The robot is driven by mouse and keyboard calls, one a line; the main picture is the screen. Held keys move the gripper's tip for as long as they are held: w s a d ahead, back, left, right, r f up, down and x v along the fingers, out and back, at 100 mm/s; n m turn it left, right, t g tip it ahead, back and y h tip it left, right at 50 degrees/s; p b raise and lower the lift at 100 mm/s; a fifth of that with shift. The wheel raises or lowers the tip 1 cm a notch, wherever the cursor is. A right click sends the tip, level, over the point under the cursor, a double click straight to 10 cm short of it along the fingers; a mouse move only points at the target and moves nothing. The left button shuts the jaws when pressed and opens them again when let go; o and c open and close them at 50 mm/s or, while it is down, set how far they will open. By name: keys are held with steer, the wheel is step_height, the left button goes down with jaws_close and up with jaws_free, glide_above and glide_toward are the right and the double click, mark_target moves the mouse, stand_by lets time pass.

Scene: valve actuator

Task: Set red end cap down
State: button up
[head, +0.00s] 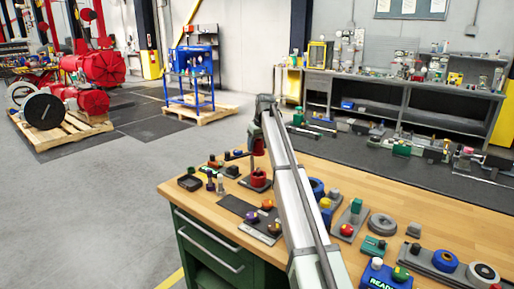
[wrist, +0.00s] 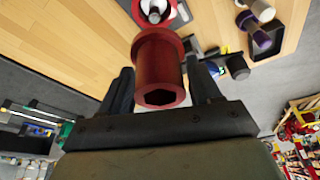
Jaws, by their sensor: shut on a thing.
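The red end cap (wrist: 158,65) is a flanged red cylinder with a dark hexagonal opening facing the wrist camera. My gripper (wrist: 161,88) is shut on it, with one dark finger on each side. In the head view my gripper (head: 257,146) points down over the bench, and the cap between its fingers is small and hard to make out. Below it a red round part (head: 258,178) stands on a dark base plate. In the wrist view a red ring with a pale centre (wrist: 155,12) shows beyond the cap, apparently below it.
The wooden bench top (head: 400,205) holds several parts. A dark plate with knobs (head: 250,216) lies in front, and a black tray (head: 190,182) lies to the left. Blue, green and grey parts crowd the right, including a grey ring (head: 382,224). My arm crosses the middle.

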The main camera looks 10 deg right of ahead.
mark_target(261, 148)
stand_by(0.4)
steer(key=shift+f, duration=2.85)
steer(key=shift+f, duration=2)
steer(key=o, duration=1.3)
steer(key=shift+o, duration=0.2)
steer(key=shift+f, duration=0.1)
steer(key=v, duration=1.4)
